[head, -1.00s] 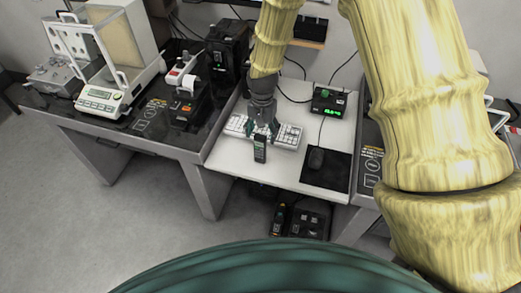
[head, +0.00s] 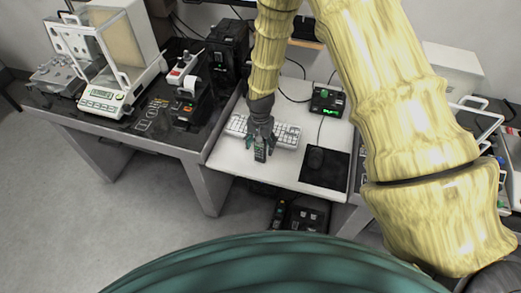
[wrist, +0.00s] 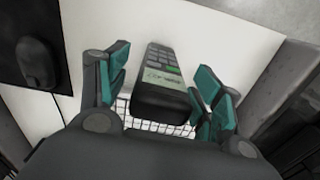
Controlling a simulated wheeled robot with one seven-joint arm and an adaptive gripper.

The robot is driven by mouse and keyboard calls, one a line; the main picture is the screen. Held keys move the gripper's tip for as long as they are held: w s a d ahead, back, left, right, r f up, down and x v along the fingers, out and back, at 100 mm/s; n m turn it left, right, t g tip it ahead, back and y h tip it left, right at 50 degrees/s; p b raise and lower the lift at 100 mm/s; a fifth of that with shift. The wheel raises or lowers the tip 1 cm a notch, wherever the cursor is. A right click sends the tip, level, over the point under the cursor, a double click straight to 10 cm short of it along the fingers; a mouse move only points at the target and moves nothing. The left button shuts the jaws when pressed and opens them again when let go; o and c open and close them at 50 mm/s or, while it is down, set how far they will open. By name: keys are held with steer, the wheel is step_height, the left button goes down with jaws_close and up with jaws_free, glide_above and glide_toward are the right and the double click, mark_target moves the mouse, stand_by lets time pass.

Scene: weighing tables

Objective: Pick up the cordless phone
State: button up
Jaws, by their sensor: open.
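The cordless phone (head: 260,153) is dark with a small light screen and a keypad. It is on the white desk top, in front of the keyboard. My gripper (head: 261,143) is open and points down over the phone in the head view. Part of the phone is hidden by the gripper there. I cannot tell whether a finger touches it.
A white keyboard (head: 287,136) lies just behind the phone. A black mouse (head: 315,158) sits on a dark mat (head: 325,175) to the right. A display with green digits (head: 327,101) stands behind. A balance (head: 104,101) and a printer (head: 188,110) stand on the left table.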

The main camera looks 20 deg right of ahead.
steer(key=c, duration=1.2)
